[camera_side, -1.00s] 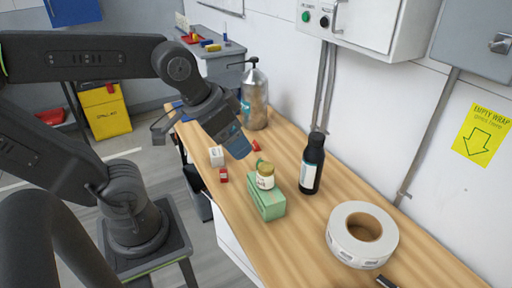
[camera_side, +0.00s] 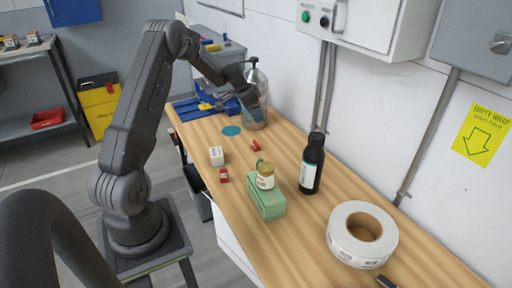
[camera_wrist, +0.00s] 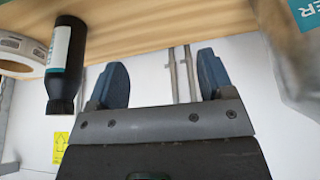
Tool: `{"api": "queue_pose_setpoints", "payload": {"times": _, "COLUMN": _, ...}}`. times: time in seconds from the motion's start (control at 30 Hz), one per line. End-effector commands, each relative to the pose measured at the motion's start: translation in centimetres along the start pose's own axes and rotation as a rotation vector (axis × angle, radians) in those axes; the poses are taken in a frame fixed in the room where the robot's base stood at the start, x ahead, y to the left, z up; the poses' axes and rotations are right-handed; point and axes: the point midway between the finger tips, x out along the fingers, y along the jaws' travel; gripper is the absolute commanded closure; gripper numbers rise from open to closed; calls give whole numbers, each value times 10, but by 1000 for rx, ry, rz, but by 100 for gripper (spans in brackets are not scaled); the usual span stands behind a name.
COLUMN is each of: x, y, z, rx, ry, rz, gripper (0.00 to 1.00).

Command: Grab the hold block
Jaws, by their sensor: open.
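Which object is the hold block I cannot tell for sure; no readable "hold" label shows. Small blocks lie on the wooden bench (camera_side: 330,255) in the side view: a white block (camera_side: 216,156), a red block with a pale mark (camera_side: 223,175) just in front of it, and another small red piece (camera_side: 255,146) to the right. My gripper (camera_side: 250,103) is at the far end of the bench by the clear pump bottle (camera_side: 256,88), away from these blocks. In the wrist view my gripper (camera_wrist: 161,80) is open, with nothing between its two blue fingers.
A dark bottle (camera_side: 312,165) and a tape roll (camera_side: 362,235) stand to the right. A blue disc (camera_side: 231,131) lies flat, with a blue tray (camera_side: 212,110) behind it. The wall bounds the bench's right side.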

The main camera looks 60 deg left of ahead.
Motion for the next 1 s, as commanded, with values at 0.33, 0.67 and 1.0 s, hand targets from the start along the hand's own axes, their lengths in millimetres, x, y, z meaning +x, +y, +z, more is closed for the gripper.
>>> {"api": "queue_pose_setpoints", "payload": {"times": 0.33, "x": 57, "y": -55, "z": 45, "rx": -1, "ry": 2, "rz": -5, "gripper": 26}}
{"api": "queue_pose_setpoints", "payload": {"times": 0.67, "x": 117, "y": -55, "z": 44, "rx": 1, "ry": 1, "rz": -2, "gripper": 26}}
{"api": "queue_pose_setpoints", "payload": {"times": 1.0, "x": 146, "y": -56, "z": 42, "rx": 0, "ry": 1, "rz": -4, "gripper": 26}}
